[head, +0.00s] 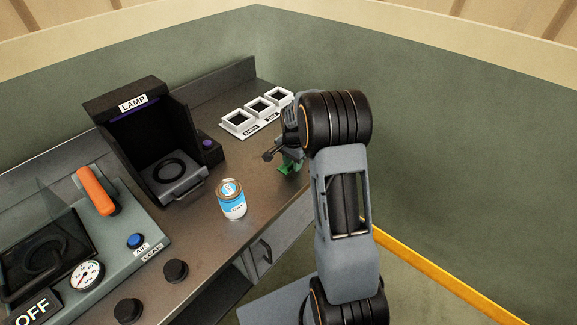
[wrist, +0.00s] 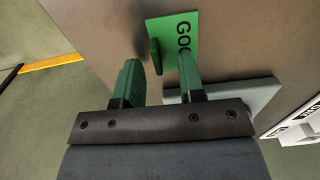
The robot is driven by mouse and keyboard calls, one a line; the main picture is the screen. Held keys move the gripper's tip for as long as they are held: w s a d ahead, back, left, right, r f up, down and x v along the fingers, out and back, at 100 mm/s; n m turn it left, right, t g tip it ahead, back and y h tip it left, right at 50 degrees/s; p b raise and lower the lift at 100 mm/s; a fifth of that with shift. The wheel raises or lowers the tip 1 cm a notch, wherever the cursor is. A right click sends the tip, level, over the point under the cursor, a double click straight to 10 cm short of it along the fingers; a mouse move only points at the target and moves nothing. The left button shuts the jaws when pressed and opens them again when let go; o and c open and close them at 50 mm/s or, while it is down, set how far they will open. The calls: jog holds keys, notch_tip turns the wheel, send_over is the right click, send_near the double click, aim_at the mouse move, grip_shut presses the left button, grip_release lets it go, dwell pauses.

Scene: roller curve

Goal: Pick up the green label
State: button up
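The green label (wrist: 168,30) lies on the brown worktop in the wrist view, with black lettering that starts "GOO". A raised green tab (wrist: 154,58) stands at its left edge. My gripper (wrist: 160,62) is open, with its two green fingers apart. The tab shows in the gap between the fingertips, and the right finger covers part of the label. I cannot tell whether either finger touches it. In the head view my gripper (head: 279,158) is low over the right part of the worktop, with green showing beneath it; label and fingers are hard to separate there.
A pale plate (wrist: 243,97) lies close to the right finger. White square trays (head: 257,111) stand behind my gripper. A blue-and-white can (head: 231,199) and the lamp booth (head: 145,135) are to the left. The worktop's front edge is close by.

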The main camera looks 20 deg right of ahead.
grip_shut()
dwell(0.3)
dwell(0.4)
